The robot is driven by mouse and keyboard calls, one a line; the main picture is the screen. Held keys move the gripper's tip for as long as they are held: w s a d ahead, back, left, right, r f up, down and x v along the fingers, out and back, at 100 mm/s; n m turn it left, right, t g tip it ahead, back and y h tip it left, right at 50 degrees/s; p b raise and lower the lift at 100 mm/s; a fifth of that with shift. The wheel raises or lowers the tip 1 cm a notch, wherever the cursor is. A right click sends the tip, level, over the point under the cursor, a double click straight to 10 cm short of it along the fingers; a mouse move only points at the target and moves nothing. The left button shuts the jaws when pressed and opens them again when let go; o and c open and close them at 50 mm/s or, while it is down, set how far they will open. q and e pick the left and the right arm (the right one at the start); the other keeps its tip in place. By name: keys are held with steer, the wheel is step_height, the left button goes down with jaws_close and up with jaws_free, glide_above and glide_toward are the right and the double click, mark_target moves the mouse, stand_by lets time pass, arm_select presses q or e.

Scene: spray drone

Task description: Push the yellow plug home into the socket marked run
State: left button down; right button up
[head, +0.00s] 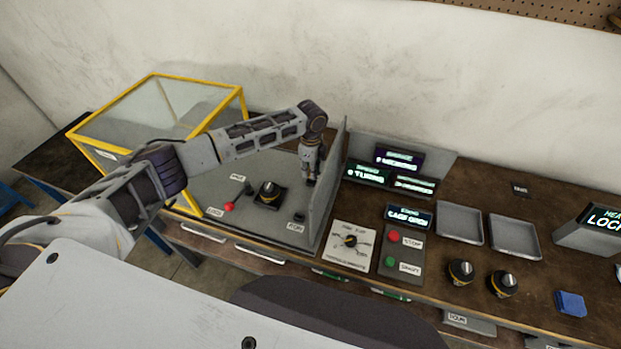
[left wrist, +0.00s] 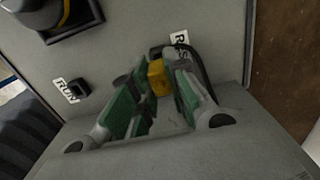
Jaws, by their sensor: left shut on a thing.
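The yellow plug (left wrist: 157,78) shows between the green-padded fingertips of my left gripper (left wrist: 155,88) in the left wrist view, and the fingers are shut on it. A dark cable (left wrist: 198,62) curves beside it, close to a partly hidden label starting RES (left wrist: 180,40). I cannot tell whether the plug is clear of the panel there. The black socket marked RUN (left wrist: 80,88) is to the left, apart from the plug, with nothing in it. In the head view my left gripper (head: 311,178) points down by the grey side wall; the plug is hidden. The run socket (head: 299,216) shows nearer the front.
A black knob (head: 268,193) and a red-tipped lever (head: 229,206) stand on the grey panel. A yellow-framed clear case (head: 155,110) is at the left. The grey side wall (head: 335,180) borders the panel. Displays, trays and buttons lie to the right.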

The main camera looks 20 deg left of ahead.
arm_select(q)
steer(key=shift+r+p, duration=1.25)
steer(key=shift+r, duration=0.1)
arm_select(e)
steer(key=shift+d+r, duration=0.1)
steer(key=shift+r, duration=1.2)
arm_select(q)
steer(key=shift+a+f, duration=0.1)
